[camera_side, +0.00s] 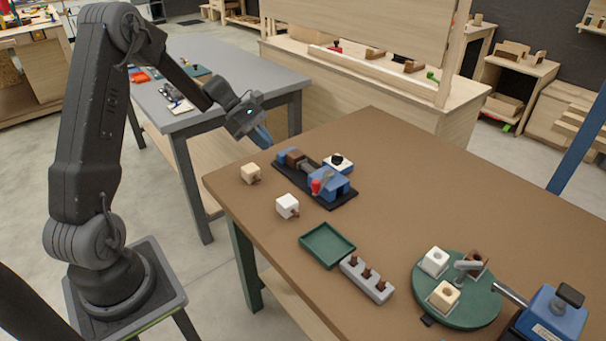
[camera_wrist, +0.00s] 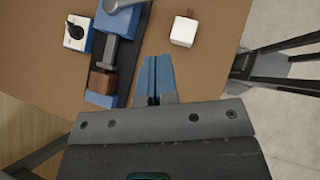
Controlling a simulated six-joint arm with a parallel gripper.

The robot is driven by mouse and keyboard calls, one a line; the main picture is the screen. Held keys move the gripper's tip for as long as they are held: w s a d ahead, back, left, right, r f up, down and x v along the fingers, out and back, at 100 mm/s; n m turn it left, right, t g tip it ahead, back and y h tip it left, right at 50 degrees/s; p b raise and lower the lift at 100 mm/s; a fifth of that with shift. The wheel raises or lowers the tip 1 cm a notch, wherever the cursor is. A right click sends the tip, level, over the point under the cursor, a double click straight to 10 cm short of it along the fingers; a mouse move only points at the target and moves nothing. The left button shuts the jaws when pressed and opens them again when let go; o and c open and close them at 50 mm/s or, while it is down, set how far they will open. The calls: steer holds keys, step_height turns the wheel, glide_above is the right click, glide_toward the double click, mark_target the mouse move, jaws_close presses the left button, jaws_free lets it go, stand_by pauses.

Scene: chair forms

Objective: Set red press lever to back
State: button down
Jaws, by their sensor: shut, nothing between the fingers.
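The red press lever (camera_side: 316,187) is a short lever with a red knob at the front of a blue press (camera_side: 336,187). The press stands on a black base with a brown block (camera_side: 295,158) at its far end. In the wrist view the press (camera_wrist: 118,18) is at the upper left; a grey arm shows at the top edge, and the red knob is not visible. My gripper (camera_side: 266,143) is above the table's far left edge, apart from the press. In the wrist view its blue fingers (camera_wrist: 157,72) are together and empty, right of the brown block (camera_wrist: 102,82).
A white block (camera_side: 287,206) and a cream block (camera_side: 250,173) sit left of the press. A blue box with a black knob (camera_side: 338,163) adjoins it. A green tray (camera_side: 327,245), a grey peg holder (camera_side: 367,280) and a green turntable (camera_side: 455,315) are nearer the camera.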

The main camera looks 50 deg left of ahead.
steer(key=shift+a+f, duration=0.15)
steer(key=shift+a, duration=0.05)
steer(key=d+r+x, duration=0.1)
steer(key=r+x, duration=0.1)
steer(key=x, duration=1.1)
steer(key=shift+w+d, duration=0.4)
steer(key=shift+w, duration=0.05)
